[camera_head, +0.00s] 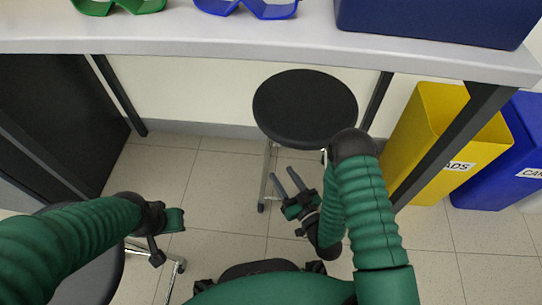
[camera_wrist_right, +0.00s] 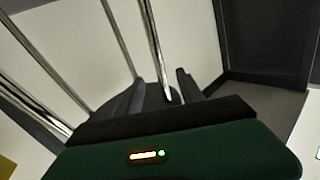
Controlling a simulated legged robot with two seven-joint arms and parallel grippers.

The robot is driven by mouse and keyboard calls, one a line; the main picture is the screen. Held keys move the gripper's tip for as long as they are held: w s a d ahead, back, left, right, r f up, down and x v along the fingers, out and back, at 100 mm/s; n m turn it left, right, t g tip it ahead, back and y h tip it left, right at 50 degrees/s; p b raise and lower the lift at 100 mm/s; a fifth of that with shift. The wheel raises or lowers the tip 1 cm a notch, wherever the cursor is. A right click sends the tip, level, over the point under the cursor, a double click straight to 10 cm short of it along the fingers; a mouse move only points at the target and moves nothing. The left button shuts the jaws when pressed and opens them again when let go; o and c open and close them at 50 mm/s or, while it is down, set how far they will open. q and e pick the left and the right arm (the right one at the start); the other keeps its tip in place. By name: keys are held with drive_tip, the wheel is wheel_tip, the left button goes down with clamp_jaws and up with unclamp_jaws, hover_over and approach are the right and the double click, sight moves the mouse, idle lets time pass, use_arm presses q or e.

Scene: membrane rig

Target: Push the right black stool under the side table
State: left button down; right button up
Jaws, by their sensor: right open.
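The right black stool (camera_head: 305,108) has a round black seat on metal legs. In the head view its whole seat shows just below the front edge of the white side table (camera_head: 200,42); I cannot tell how far under it the seat reaches. My right gripper (camera_head: 284,181) is open, low beside the stool's legs and nearer to me than the seat. In the right wrist view, its two fingers (camera_wrist_right: 158,92) point toward thin metal legs (camera_wrist_right: 152,45); contact is unclear. My left gripper (camera_head: 175,220) is at the lower left, away from this stool; its jaws are not clear.
A second black stool (camera_head: 92,278) stands at the lower left, partly behind my left arm. A yellow bin (camera_head: 425,130) and a blue bin (camera_head: 508,165) stand at the right, by a dark table leg (camera_head: 440,145). Goggles and a blue box (camera_head: 430,20) are on the table.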

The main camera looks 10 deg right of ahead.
drive_tip(key=b+x, duration=0.3)
drive_tip(key=x, duration=0.6)
drive_tip(key=shift+w+f+b, duration=0.2)
drive_tip(key=shift+w+b, duration=0.05)
drive_tip(key=shift+b, duration=0.15)
drive_tip(key=shift+w+a+r, duration=0.15)
drive_tip(key=shift+w+a, duration=0.05)
drive_tip(key=shift+w, duration=0.25)
clamp_jaws()
idle(0.4)
